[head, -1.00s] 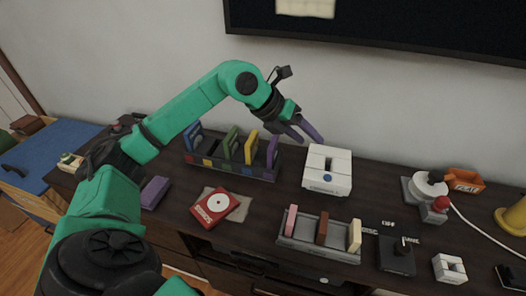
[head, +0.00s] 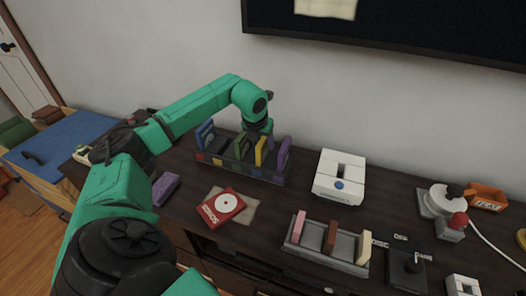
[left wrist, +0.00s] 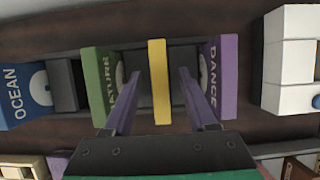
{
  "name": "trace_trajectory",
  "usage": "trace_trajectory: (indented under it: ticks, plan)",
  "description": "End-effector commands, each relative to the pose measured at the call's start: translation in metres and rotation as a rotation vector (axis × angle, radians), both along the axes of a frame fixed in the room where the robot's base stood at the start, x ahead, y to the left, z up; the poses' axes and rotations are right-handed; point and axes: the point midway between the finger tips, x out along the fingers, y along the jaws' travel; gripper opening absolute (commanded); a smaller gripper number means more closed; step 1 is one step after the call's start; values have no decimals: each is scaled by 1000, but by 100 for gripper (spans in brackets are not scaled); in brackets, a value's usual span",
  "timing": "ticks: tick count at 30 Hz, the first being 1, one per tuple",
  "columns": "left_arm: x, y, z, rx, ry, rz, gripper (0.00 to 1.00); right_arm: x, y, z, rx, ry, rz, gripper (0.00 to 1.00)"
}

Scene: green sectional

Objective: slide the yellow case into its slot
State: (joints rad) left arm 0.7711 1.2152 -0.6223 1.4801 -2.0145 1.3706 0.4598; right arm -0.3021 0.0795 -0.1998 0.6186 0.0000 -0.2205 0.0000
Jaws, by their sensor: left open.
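The yellow case (head: 262,151) stands upright in the dark rack (head: 240,174), between the green case (head: 241,146) and the purple case (head: 283,154). In the left wrist view the yellow case (left wrist: 159,100) shows edge-on as a narrow strip. My left gripper (left wrist: 160,76) is open, with one purple finger on each side of the yellow case and visible gaps to it. In the head view its fingers are mostly hidden among the cases. The slot under the yellow case is hidden, so I cannot tell how deep it sits. My right gripper is not in view.
A blue case (head: 205,135) stands at the rack's left end. A white console (head: 339,176) is right of the rack. A red case (head: 222,206) and a purple case (head: 166,188) lie in front. A grey rack (head: 325,258) holds several cases.

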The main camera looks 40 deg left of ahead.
Motion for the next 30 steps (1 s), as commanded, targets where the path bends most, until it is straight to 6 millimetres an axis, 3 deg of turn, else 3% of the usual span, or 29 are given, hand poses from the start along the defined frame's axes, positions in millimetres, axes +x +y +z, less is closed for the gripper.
trace_trajectory:
  ticks: [6,7,11,12,23,30]
  plan:
    - [2,0,-4,-1,-1,0,57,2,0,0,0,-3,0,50]
    - [2,0,-4,-1,-1,0,54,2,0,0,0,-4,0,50]
    - [2,0,-4,-1,-1,0,4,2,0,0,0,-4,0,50]
    - [2,0,-4,-1,-1,0,0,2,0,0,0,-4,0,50]
    - [2,0,-1,0,-2,0,0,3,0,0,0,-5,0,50]
    - [3,0,35,-1,-8,0,0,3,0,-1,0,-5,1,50]
